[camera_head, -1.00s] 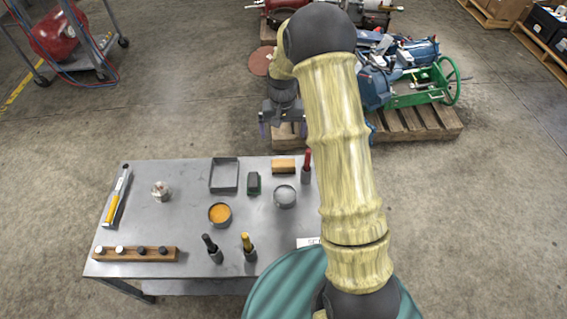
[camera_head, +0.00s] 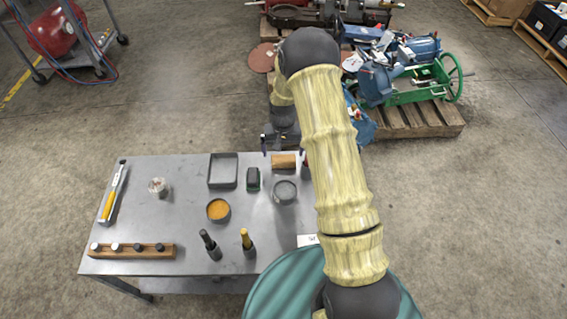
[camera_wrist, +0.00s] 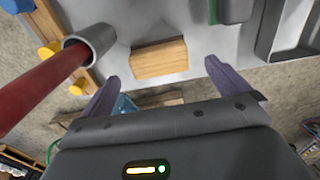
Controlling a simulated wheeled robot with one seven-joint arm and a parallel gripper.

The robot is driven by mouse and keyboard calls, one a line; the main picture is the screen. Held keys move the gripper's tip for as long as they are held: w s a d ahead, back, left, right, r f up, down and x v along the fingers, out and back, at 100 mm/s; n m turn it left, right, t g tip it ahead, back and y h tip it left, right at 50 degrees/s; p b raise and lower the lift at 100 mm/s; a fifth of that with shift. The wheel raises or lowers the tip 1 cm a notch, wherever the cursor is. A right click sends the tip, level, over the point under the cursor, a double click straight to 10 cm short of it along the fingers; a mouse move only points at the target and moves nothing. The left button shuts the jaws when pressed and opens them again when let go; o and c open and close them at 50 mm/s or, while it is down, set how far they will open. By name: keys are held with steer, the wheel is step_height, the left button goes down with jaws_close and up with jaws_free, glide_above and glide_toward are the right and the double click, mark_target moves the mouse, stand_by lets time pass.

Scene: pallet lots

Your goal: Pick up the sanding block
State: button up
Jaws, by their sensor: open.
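The sanding block, a tan wood-coloured block (camera_head: 284,161), lies on the grey table (camera_head: 150,215) near its far edge. In the wrist view the block (camera_wrist: 159,58) lies just ahead of the fingertips, roughly centred between them. My gripper (camera_head: 283,147) is at the table's far edge beside the block. In the wrist view its two purple-grey fingers (camera_wrist: 163,73) are spread apart with nothing held. The height of the fingers above the table is hard to tell.
A red-handled tool (camera_wrist: 35,88) in a grey holder stands close left of the block in the wrist view. A dark green-sided block (camera_head: 253,179), a round grey dish (camera_head: 285,191) and a square tray (camera_head: 223,170) are nearby. A loaded pallet (camera_head: 420,122) stands behind.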

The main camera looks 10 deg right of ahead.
mark_target(283, 158)
steer(key=shift+f, duration=0.15)
step_height(283, 158, down, 5)
steer(key=shift+w+d+f+b, duration=0.1)
steer(key=shift+b, duration=0.6)
steer(key=shift+c, duration=0.2)
steer(key=c, duration=1)
